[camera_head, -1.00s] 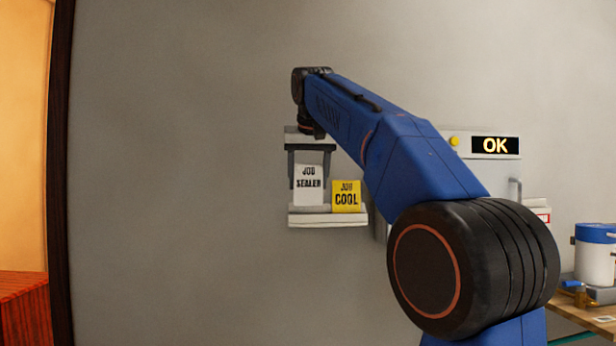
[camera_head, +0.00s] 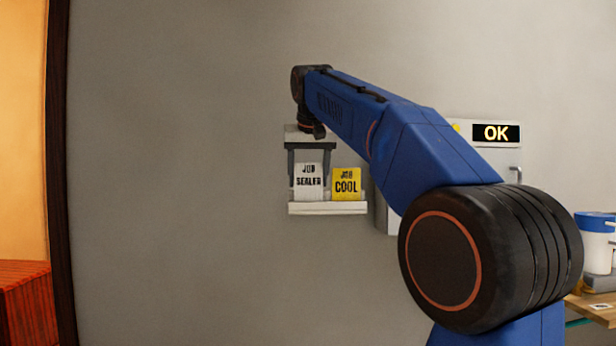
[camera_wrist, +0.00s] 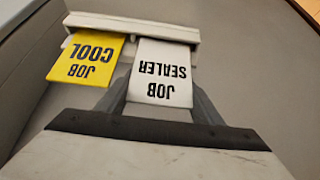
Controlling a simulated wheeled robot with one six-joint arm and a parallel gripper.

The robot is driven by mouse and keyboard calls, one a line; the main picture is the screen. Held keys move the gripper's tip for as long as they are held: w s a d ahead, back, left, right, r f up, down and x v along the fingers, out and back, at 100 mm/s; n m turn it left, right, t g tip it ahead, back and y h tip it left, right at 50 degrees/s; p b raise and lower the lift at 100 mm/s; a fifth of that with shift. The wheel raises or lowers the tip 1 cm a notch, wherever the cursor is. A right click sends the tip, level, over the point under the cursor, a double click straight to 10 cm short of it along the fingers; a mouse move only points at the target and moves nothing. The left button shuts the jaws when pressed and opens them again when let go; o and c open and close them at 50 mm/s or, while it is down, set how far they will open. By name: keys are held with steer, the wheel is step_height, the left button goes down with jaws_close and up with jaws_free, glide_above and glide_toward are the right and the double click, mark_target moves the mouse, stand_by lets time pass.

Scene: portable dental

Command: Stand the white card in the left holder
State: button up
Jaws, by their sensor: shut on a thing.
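The white card (camera_head: 309,183) reads "JOB SEALER" and is upright at the left part of a pale wall ledge (camera_head: 328,209). My gripper (camera_head: 309,178) is shut on it from above, one finger at each side edge. In the wrist view the white card (camera_wrist: 160,72) is between the fingers of my gripper (camera_wrist: 160,98), its lower edge at the ledge (camera_wrist: 130,27). The left holder itself is hidden behind the card or too small to make out. I cannot tell whether the card's bottom edge touches the ledge.
A yellow "JOB COOL" card (camera_head: 346,184) stands on the ledge just right of the white one, with a narrow gap. The wall left of the ledge is clear.

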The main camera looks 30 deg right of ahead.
steer(key=shift+f, duration=0.7)
stand_by(0.8)
steer(key=o, duration=1.1)
steer(key=shift+r, duration=0.1)
steer(key=v, duration=1.7)
steer(key=shift+s, duration=0.15)
steer(key=s+a+f+n+y, duration=0.1)
steer(key=s+f, duration=0.8)
steer(key=f, duration=1)
steer(key=s+a+f+n, duration=0.2)
steer(key=s+f, duration=0.6)
steer(key=f, duration=1.2)
steer(key=s+a+f+n+g+y, duration=0.1)
steer(key=s+a+f, duration=0.2)
steer(key=s+f, duration=0.6)
step_height(320, 180, down, 11)
steer(key=shift+s+a+r+n+y, duration=0.1)
steer(key=shift+s+a+n+y, duration=0.1)
steer(key=shift+s+n+y, duration=0.1)
